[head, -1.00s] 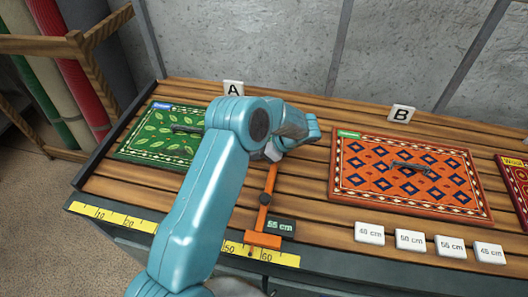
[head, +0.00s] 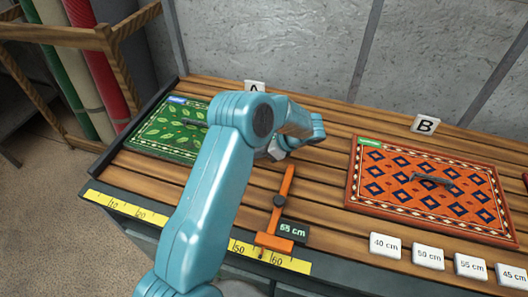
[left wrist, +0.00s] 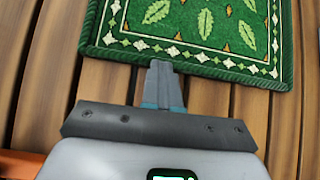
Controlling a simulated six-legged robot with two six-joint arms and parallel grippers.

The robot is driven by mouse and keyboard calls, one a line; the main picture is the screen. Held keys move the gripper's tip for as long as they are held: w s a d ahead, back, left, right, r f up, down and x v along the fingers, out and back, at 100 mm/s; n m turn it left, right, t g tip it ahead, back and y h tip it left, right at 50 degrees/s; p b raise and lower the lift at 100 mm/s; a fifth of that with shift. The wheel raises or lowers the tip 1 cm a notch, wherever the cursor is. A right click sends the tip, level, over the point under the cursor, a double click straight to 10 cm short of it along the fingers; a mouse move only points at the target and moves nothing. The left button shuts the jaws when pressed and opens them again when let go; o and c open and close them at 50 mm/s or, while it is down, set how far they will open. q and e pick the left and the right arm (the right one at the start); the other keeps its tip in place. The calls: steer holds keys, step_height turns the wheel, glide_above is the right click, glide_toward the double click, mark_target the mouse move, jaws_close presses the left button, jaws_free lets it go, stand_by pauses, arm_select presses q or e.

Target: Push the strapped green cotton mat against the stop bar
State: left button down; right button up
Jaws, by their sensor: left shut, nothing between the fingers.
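The green mat (head: 163,135), with a leaf pattern and cream border, lies flat at the left of the slatted bench under sign A. A dark strap handle on it is partly covered by my left arm. The orange stop bar (head: 274,212) stands to the right of the mat, by the 55 cm tag; bare slats show between. My left gripper (left wrist: 161,72) is shut and empty, its tips at the mat's patterned edge in the left wrist view; I cannot tell if they touch. In the head view my arm hides the fingers and the mat's right side. My right gripper is out of view.
An orange patterned mat (head: 432,190) lies under sign B (head: 425,125). Several white length tags (head: 428,257) stand along its front. A yellow ruler (head: 125,208) runs along the bench's front edge. Rolled rugs (head: 85,65) stand in a wooden rack at the left.

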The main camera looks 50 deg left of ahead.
arm_select(q)
steer(key=b+v, duration=0.2)
steer(key=v, duration=1.4)
steer(key=shift+s+d, duration=0.1)
steer(key=shift+d, duration=0.2)
